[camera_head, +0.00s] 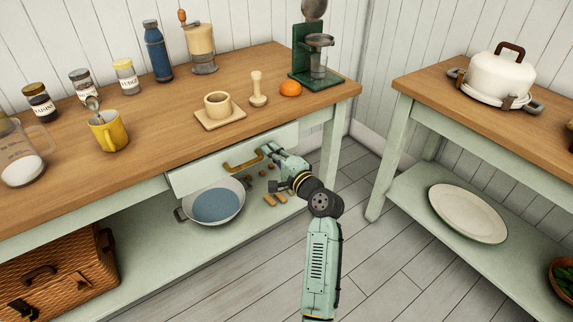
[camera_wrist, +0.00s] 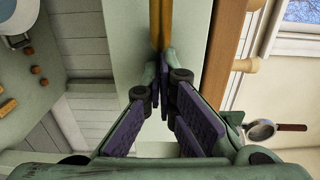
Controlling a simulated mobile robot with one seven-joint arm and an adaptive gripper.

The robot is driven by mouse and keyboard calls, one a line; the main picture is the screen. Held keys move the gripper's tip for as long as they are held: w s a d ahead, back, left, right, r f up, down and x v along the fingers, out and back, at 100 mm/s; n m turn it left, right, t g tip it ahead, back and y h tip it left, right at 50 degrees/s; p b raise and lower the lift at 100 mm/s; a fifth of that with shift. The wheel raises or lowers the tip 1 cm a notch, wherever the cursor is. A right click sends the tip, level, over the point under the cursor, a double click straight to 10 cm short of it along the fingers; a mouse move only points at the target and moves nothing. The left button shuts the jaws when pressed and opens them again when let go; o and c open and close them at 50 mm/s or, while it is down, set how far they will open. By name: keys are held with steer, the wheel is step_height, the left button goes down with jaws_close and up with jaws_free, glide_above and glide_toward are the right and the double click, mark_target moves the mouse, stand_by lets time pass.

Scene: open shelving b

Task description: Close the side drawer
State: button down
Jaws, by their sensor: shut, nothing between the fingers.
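The pale green side drawer (camera_head: 210,172) sits under the wooden tabletop of the left counter, with a brass handle (camera_head: 243,163) across its front. Its front appears to stand slightly proud of the counter frame; how far is hard to tell. My gripper (camera_head: 266,151) is at the right end of the handle, close to the drawer front. In the wrist view the fingers of my gripper (camera_wrist: 164,75) are together and empty, with the handle (camera_wrist: 158,28) just beyond the tips. I cannot tell whether they touch it.
The counter (camera_head: 160,145) holds a yellow mug (camera_head: 109,133), a cup on a board (camera_head: 218,108), an orange (camera_head: 291,89) and jars. A pan (camera_head: 216,204) lies on the shelf below the drawer. Another table (camera_head: 430,88) stands right, with clear floor (camera_head: 385,260) between.

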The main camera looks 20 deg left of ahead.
mark_target(263, 142)
steer(key=x, duration=0.4)
steer(key=shift+w+a, duration=0.2)
steer(key=shift+a, duration=0.05)
steer(key=shift+w+a+r, duration=0.1)
steer(key=shift+w+a, duration=0.05)
steer(key=shift+r, duration=0.1)
